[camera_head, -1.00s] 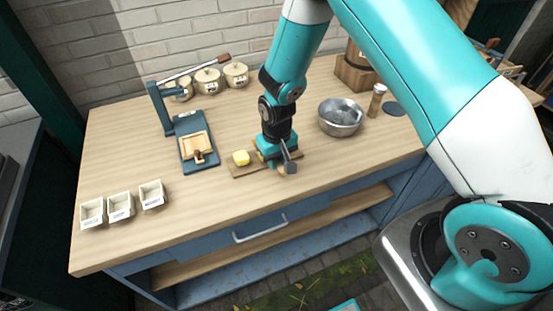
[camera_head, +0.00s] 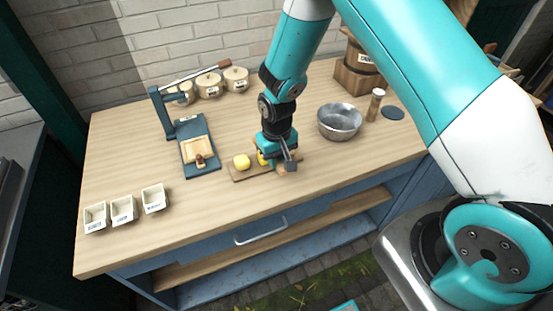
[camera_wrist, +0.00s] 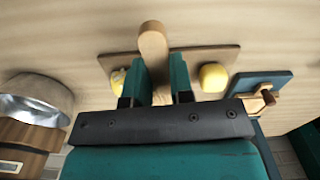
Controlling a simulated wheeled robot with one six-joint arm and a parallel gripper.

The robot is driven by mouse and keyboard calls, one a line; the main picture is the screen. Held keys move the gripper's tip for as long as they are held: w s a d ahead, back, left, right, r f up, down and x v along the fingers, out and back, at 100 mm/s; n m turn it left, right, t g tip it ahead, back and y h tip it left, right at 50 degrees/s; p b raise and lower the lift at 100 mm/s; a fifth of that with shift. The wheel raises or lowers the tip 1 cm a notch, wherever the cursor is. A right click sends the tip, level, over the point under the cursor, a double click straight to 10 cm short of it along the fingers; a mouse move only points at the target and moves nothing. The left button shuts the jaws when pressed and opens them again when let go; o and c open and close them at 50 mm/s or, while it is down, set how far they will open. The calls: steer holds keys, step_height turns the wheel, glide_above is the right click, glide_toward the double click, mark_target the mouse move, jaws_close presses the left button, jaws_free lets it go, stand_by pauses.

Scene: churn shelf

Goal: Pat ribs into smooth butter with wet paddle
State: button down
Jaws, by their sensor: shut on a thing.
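My gripper (camera_head: 274,160) is over the wooden board (camera_head: 240,173), low at the front of the bench. In the wrist view its two teal fingers (camera_wrist: 160,80) are shut on a pale wooden paddle (camera_wrist: 152,42), whose rounded end sticks out past the fingers and over the board. A smooth yellow butter lump (camera_head: 241,161) sits on the board left of my gripper; it also shows in the wrist view (camera_wrist: 213,77). A second yellow lump (camera_wrist: 118,82) is partly hidden beside the other finger. I cannot tell whether the paddle touches either lump.
A metal bowl (camera_head: 340,121) stands to the right, with a small shaker (camera_head: 375,105) and a dark disc (camera_head: 393,113) beyond. A blue press (camera_head: 200,160) with a lever stands left of the board. Three white boxes (camera_head: 123,208) are at front left. Lidded pots (camera_head: 209,85) stand at the back.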

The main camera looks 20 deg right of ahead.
steer(key=shift+r+p, duration=1.35)
steer(key=shift+r, duration=0.9)
steer(key=shift+f, duration=0.2)
steer(key=shift+f+b, duration=2.05)
steer(key=shift+f, duration=0.5)
steer(key=shift+f+b, duration=0.65)
steer(key=shift+f, duration=0.2)
steer(key=shift+r+p, duration=2.5)
steer(key=shift+r, duration=1)
